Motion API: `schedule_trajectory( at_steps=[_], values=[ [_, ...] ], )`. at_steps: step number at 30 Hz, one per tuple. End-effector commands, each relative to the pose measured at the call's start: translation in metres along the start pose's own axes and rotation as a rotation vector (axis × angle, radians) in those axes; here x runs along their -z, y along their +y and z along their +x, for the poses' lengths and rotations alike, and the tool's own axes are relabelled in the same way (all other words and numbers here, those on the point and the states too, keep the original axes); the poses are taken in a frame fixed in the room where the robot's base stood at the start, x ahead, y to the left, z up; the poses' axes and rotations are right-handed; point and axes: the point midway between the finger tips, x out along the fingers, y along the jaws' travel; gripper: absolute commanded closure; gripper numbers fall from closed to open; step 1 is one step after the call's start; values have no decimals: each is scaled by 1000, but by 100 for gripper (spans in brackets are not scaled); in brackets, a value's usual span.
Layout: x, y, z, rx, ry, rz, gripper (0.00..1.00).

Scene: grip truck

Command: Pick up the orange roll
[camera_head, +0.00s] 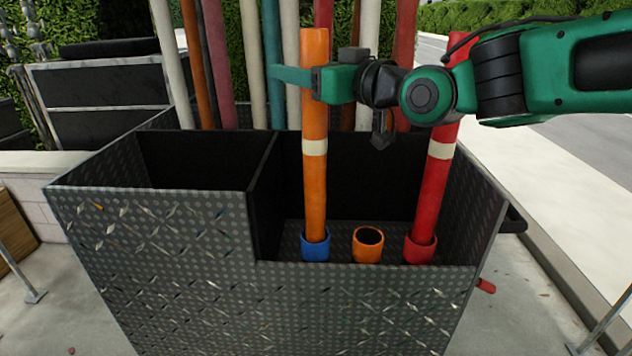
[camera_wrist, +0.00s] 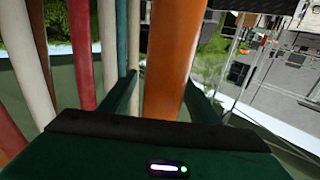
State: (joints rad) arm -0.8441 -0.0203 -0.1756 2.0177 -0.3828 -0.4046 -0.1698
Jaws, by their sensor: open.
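The orange roll (camera_head: 315,190) is a tall tube with a pale band. It stands upright with its foot in a blue ring holder (camera_head: 315,247) in the truck's bin. My gripper (camera_head: 306,80) is at the upper part of the roll, above the pale band, with its fingers reaching left. In the wrist view, the roll (camera_wrist: 173,65) passes between the two fingers of my gripper (camera_wrist: 162,92), nearer the right one. The fingers are open, with a gap on the left. Part of one finger is hidden behind the roll in the head view.
An empty orange ring holder (camera_head: 368,245) is to the right of the blue one. A red roll (camera_head: 432,190) stands in a red ring holder (camera_head: 420,249) below my arm. Several coloured rolls stand behind the bin (camera_head: 160,260). The bin's left compartment looks empty.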

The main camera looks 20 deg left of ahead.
Motion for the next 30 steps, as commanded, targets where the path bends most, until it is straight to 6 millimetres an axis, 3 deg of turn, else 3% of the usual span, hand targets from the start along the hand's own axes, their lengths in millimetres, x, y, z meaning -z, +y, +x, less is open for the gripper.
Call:
schedule_trajectory(
  at_steps=[9,11,16,17,30],
  values=[
    [0,0,6,0,0,0,43],
    [0,0,6,0,0,0,55],
    [0,0,6,0,0,0,96],
    [0,0,6,0,0,0,100],
    [8,-1,6,1,4,0,100]
  ],
)
